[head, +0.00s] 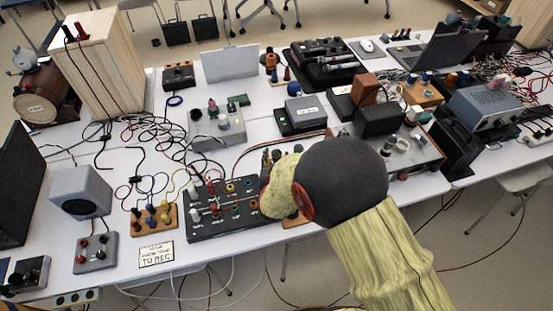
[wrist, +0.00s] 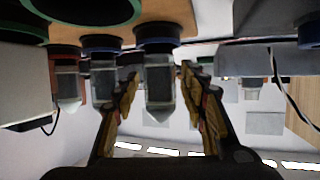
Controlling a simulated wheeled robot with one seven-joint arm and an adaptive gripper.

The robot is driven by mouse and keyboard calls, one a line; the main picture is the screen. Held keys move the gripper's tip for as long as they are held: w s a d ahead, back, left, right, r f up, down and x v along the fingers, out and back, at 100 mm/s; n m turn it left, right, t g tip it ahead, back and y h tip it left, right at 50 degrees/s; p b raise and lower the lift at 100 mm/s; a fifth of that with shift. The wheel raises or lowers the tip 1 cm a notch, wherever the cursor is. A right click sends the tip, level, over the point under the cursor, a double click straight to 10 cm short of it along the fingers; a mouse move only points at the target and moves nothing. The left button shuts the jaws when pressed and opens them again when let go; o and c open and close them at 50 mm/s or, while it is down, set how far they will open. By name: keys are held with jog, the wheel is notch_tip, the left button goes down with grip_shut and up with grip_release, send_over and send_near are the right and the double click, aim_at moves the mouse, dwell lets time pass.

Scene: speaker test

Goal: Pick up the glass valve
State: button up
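In the wrist view, which looks upside down, a clear glass valve (wrist: 160,90) with a dark base sits in a wooden board (wrist: 203,20), its pointed glass end toward my gripper. My gripper (wrist: 159,76) is open, with one finger on each side of this valve. A narrow gap shows beside the glass on both sides. Other glass valves stand to its left, one close by (wrist: 103,82) and one farther left (wrist: 67,82). In the head view, my arm covers the gripper and most of the wooden board (head: 296,221).
A black control panel (head: 232,228) lies left of my arm. A wooden block with terminals (head: 153,220) and a grey speaker (head: 81,192) are farther left. Loose cables cross the white table. A black box (head: 379,119) stands close behind my arm.

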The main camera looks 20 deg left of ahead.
jog(key=c, duration=1)
grip_shut()
